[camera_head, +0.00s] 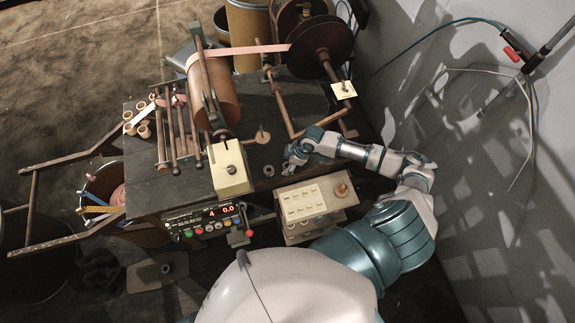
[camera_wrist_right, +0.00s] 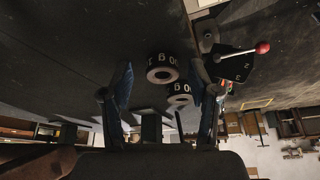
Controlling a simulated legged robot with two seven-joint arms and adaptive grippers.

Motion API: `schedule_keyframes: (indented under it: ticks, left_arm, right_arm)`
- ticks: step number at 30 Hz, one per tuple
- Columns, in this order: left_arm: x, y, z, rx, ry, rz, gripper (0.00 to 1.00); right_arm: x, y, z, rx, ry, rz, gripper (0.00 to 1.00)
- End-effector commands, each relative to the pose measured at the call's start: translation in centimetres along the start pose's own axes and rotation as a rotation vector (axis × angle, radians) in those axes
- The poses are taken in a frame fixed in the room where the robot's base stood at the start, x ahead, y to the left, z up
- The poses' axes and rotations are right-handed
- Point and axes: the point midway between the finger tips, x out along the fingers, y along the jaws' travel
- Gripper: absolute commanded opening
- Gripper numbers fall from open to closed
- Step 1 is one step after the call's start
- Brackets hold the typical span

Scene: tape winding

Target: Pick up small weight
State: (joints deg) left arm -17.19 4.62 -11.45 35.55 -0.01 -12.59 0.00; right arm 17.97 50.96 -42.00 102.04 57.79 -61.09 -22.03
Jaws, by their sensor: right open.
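A small dark ring-shaped weight (camera_head: 268,171) lies on the dark machine table, just left of my right gripper (camera_head: 290,161) in the head view. In the right wrist view, two black ring-shaped weights with pale lettering show beyond my fingers: one weight (camera_wrist_right: 162,75) is nearer the middle, and a second weight (camera_wrist_right: 180,99) is partly hidden by the first and close to the right finger. My right gripper is open, its fingers apart, with nothing held. I cannot tell which of the two weights is the smaller. My left gripper is not in view.
A pale block (camera_head: 229,172) stands left of the ring. A cream panel with several buttons (camera_head: 302,201) is in front of the gripper. Tape reels (camera_head: 320,48) and wooden rods stand behind. A red-knobbed lever (camera_wrist_right: 262,47) shows in the wrist view. A grey wall (camera_head: 480,190) bounds the right.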

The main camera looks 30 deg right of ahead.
Motion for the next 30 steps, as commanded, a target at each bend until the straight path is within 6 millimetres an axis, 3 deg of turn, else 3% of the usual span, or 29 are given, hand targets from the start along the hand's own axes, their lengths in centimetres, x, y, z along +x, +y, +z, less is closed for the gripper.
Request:
schedule_keyframes:
  ticks: [5, 12, 23, 30]
  left_arm:
    - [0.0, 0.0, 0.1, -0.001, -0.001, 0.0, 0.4]
    - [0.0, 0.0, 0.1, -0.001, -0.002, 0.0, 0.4]
    - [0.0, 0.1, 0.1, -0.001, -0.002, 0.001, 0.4]
    - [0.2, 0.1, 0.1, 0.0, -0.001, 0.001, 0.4]
  right_arm:
    - [0.0, 0.0, 0.0, 0.0, 0.0, 0.001, 0.61]
    - [0.0, 0.1, 0.1, 0.001, 0.001, -0.001, 0.01]
    - [-0.1, 0.1, 0.1, 0.001, 0.0, 0.0, 0.0]
    - [-2.2, 0.1, -0.8, -0.001, 0.001, 0.002, 0.0]
